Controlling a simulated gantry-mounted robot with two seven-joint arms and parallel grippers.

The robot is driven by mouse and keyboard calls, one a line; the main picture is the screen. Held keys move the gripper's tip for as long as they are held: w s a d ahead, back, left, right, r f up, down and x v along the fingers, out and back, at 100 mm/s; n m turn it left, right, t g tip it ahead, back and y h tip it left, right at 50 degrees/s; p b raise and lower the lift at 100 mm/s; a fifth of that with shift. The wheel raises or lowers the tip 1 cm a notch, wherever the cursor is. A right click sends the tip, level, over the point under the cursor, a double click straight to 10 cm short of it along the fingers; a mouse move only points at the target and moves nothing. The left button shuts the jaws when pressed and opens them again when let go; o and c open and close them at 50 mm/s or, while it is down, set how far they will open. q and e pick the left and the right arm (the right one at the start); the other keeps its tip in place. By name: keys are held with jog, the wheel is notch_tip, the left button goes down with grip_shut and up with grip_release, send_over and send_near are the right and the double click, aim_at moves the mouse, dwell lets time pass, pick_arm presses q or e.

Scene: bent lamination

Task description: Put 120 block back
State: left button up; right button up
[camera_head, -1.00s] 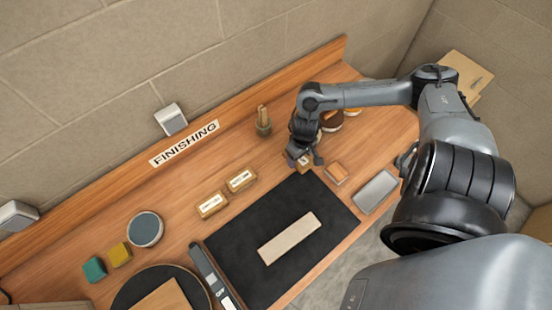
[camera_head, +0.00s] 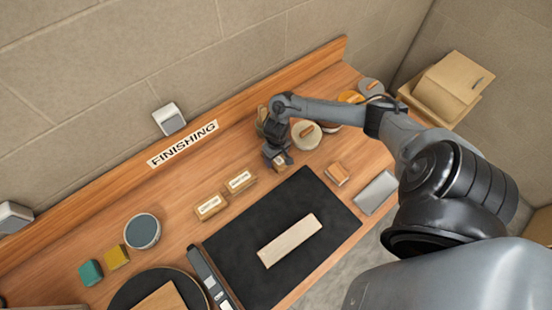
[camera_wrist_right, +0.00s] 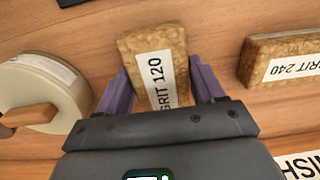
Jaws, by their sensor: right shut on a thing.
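My right gripper (camera_head: 279,163) is over the bench, right of the row of two grit blocks. In the right wrist view its purple fingers (camera_wrist_right: 160,90) are shut on the 120 block (camera_wrist_right: 155,65), a cork-brown block with a white "GRIT 120" label, one finger on each side. In the head view the 120 block is mostly hidden by the gripper. The 240 block (camera_wrist_right: 285,62) lies beside it, apart, and is the nearer block of the row (camera_head: 240,181). Another labelled block (camera_head: 210,206) sits further left. I cannot tell whether the 120 block touches the bench.
A black mat (camera_head: 245,262) with a pale wood strip (camera_head: 289,240) lies in front. A cream round tin (camera_head: 306,135) stands right of the gripper. A small orange-brown block (camera_head: 337,173) and a grey slab (camera_head: 375,193) lie further right. The FINISHING sign (camera_head: 183,144) is behind.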

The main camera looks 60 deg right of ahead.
jog(key=shift+f, duration=0.6)
jog(key=shift+f, duration=0.1)
jog(key=o, duration=0.9)
